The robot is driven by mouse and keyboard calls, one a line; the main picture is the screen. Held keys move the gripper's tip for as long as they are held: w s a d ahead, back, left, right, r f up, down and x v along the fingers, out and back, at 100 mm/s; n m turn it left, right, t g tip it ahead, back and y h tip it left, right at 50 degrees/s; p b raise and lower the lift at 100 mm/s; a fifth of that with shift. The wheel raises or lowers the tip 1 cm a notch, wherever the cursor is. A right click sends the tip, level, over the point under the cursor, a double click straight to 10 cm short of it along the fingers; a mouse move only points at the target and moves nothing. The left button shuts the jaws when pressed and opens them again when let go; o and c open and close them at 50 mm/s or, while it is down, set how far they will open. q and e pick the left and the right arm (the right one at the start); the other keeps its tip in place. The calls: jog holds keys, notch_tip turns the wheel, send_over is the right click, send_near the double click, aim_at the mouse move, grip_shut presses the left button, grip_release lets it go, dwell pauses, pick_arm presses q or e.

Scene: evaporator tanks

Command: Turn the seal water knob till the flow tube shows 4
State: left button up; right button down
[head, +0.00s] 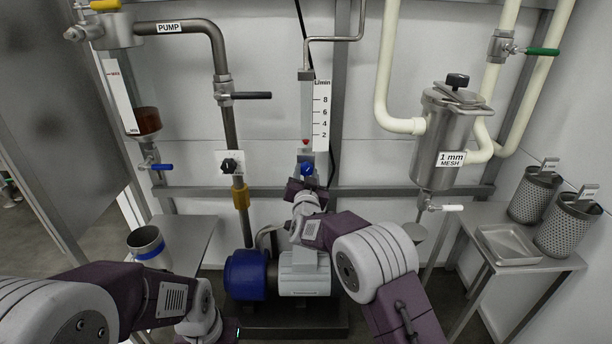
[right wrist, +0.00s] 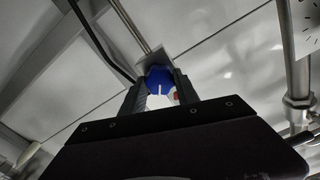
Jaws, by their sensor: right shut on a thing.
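The blue seal water knob (head: 307,169) sits at the foot of the flow tube (head: 307,105). The tube has a scale (head: 322,115) marked L/min with 2, 4, 6 and 8. A red float (head: 306,142) sits low in the tube, slightly below the 2 mark. My right gripper (head: 306,181) is at the knob from below. In the right wrist view the knob (right wrist: 158,76) is between the two dark fingers (right wrist: 160,90), which are shut on it; a white mark shows on it. My left arm is at the lower left; its fingers are out of view.
A blue and grey pump motor (head: 303,273) stands below the right arm. A pipe with a black-handled valve (head: 245,96) is left of the tube; a 1 mm mesh strainer (head: 446,140) is to the right.

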jog(key=m+b, duration=0.2)
jog(key=m, duration=0.3)
jog(key=shift+f+m, duration=0.15)
jog(key=shift+m, duration=0.15)
jog(key=m+b, duration=0.3)
jog(key=m, duration=0.2)
jog(key=shift+m, duration=0.3)
jog(key=shift+m+b, duration=0.3)
jog(key=shift+b, duration=0.05)
jog(key=c, duration=0.9)
grip_release()
jog(key=shift+s, duration=0.15)
jog(key=shift+s+r, duration=0.2)
jog(key=shift+s, duration=0.15)
jog(key=s+p, duration=0.2)
jog(key=s, duration=0.6)
jog(key=shift+p, duration=0.3)
